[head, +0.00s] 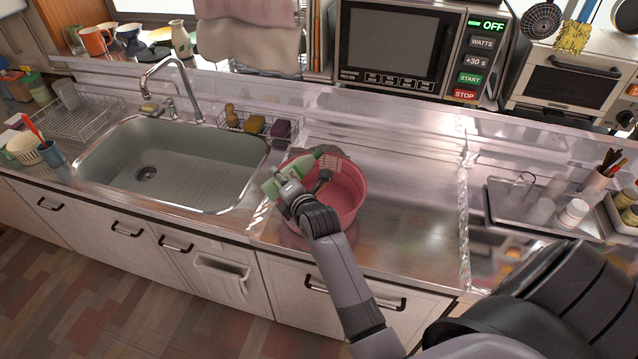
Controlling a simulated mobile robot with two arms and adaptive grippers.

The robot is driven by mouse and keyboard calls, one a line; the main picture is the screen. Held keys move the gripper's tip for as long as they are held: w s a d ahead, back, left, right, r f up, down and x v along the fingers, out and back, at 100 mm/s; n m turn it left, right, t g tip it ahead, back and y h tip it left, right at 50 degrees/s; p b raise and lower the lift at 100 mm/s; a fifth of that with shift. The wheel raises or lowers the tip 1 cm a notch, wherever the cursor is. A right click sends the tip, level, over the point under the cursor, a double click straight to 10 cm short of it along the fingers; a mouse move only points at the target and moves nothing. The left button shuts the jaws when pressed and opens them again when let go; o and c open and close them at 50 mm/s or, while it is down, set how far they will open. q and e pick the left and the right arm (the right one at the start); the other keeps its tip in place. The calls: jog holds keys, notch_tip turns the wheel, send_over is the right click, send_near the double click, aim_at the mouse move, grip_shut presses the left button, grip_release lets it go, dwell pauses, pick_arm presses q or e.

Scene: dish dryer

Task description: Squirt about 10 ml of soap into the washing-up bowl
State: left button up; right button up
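A round pink washing-up bowl (352,202) stands on the steel counter just right of the sink. My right gripper (285,187) is at the bowl's left side and appears shut on a pale green soap bottle (304,168). The bottle is tilted, its narrow end pointing up and right above the bowl's back part. The gripper and wrist hide part of the bottle and the bowl's near left side. A dark item shows inside the bowl. I cannot make out any soap in it. My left gripper is out of view.
The sink (215,178) with its tap (172,82) lies to the left. A microwave (400,45) stands behind.

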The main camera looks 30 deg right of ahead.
jog(key=shift+a+r, duration=0.1)
jog(key=shift+a, duration=0.05)
dwell(0.5)
jog(key=shift+m+y, duration=0.3)
dwell(0.3)
jog(key=shift+a+r+m+p, duration=0.15)
jog(key=shift+a+m+p, duration=0.2)
jog(key=shift+p, duration=0.35)
dwell(0.7)
dwell(0.4)
jog(key=shift+f+m+y, duration=0.4)
jog(key=shift+m+y, duration=0.1)
jog(key=shift+m, duration=0.05)
dwell(1.6)
